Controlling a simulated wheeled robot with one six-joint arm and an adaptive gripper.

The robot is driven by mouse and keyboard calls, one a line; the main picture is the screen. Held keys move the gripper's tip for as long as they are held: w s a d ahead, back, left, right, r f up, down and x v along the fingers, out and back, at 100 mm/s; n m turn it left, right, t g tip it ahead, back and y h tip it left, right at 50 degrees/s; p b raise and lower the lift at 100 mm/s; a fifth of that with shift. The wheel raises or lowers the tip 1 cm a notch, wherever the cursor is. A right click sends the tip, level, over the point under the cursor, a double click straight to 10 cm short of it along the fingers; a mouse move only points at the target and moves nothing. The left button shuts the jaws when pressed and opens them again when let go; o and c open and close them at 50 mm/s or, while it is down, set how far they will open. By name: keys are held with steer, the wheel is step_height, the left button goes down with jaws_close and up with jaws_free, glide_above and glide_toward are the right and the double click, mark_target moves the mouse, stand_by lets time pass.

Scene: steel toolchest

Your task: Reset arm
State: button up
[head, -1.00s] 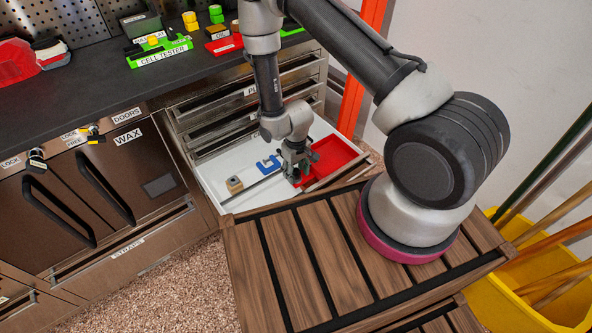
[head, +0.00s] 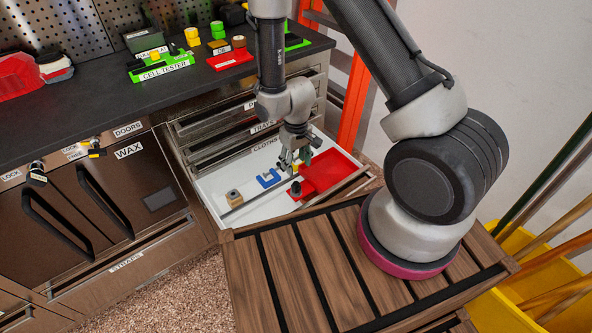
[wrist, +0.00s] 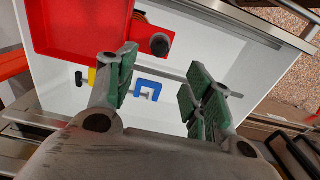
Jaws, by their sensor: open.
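My gripper (head: 295,160) hangs over the open white drawer (head: 221,187), pointing down. In the wrist view its green-padded fingers (wrist: 165,87) are spread apart with nothing between them. The red tray (head: 334,168) lies in the drawer just right of and below my gripper. A dark, round-ended item (head: 296,188) is at the tray's left edge; its dark end also shows in the wrist view (wrist: 160,45). A blue clamp (head: 267,179) lies on the drawer floor, left of my gripper. My fingers hide part of the drawer.
A small wooden block (head: 234,198) and a thin rod lie in the drawer. A slatted wooden surface (head: 290,270) stands in front. The dark worktop (head: 90,105) holds a green cell tester (head: 162,67) and other items. A yellow bin (head: 545,290) with poles stands at right.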

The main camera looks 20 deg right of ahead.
steer(key=shift+r, duration=0.2)
stand_by(0.4)
steer(key=s+d+r+g+h, duration=0.1)
steer(key=s+d+g, duration=0.15)
steer(key=s, duration=0.35)
steer(key=s+d+r+m+t, duration=0.1)
steer(key=s+d+r, duration=0.3)
steer(key=r, duration=0.9)
steer(key=s+d+r+m+t, duration=0.1)
steer(key=s+d+r+t, duration=0.2)
steer(key=r, duration=1.1)
steer(key=s+d+r+m+t+y, duration=0.1)
steer(key=s+d+r+t, duration=0.2)
steer(key=r, duration=1.1)
steer(key=s+d, duration=0.2)
steer(key=s, duration=0.1)
steer(key=shift+d+m, duration=0.2)
steer(key=shift+m, duration=0.1)
steer(key=shift+c, duration=0.2)
